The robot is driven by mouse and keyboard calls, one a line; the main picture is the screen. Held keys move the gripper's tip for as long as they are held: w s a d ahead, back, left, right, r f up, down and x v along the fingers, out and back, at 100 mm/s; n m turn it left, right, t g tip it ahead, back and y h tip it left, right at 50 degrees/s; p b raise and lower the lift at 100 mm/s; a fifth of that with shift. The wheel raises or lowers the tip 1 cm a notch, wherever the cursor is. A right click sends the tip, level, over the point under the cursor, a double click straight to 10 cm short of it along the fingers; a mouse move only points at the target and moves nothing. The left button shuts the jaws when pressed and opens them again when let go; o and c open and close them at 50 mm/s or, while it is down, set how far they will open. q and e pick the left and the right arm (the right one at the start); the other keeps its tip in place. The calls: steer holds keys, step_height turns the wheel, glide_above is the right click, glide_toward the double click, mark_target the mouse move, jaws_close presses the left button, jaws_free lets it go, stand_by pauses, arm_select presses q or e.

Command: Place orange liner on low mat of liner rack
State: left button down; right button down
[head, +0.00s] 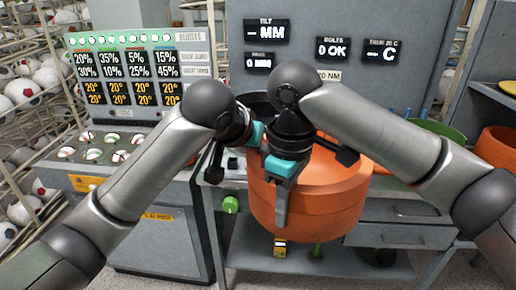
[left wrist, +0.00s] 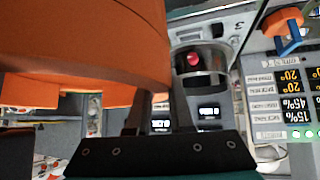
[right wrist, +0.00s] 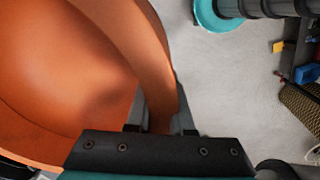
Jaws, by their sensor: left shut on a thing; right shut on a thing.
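The orange liner (head: 325,200) is a large round bowl-like shell, held in front of the grey machine. My right gripper (head: 281,210) is shut on its near wall; the right wrist view shows the liner's wall (right wrist: 147,60) between the fingers (right wrist: 157,122) and its hollow inside at the left. My left gripper (head: 258,133) is at the liner's far left side, partly hidden behind my right wrist. In the left wrist view its fingers (left wrist: 155,112) are against the liner (left wrist: 80,40). I cannot make out the low mat for certain.
At the right, a grey rack (head: 492,45) has another orange piece (head: 497,148) and a yellow mat (head: 500,94). A green bowl-like piece (head: 440,130) lies behind my right arm. Drawers (head: 390,236) and a low shelf (head: 330,262) are below the liner. A control panel (head: 140,70) stands left.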

arm_select(q)
steer(key=shift+s+d, duration=0.2)
steer(key=shift+d, duration=0.25)
arm_select(e)
steer(key=shift+w+a+r, duration=0.1)
steer(key=shift+w+a, duration=0.05)
arm_select(q)
steer(key=shift+r, duration=0.15)
arm_select(e)
steer(key=c, duration=1.2)
jaws_free()
arm_select(q)
steer(key=shift+w+a, duration=0.15)
steer(key=shift+a, duration=0.1)
arm_select(e)
steer(key=o, duration=0.5)
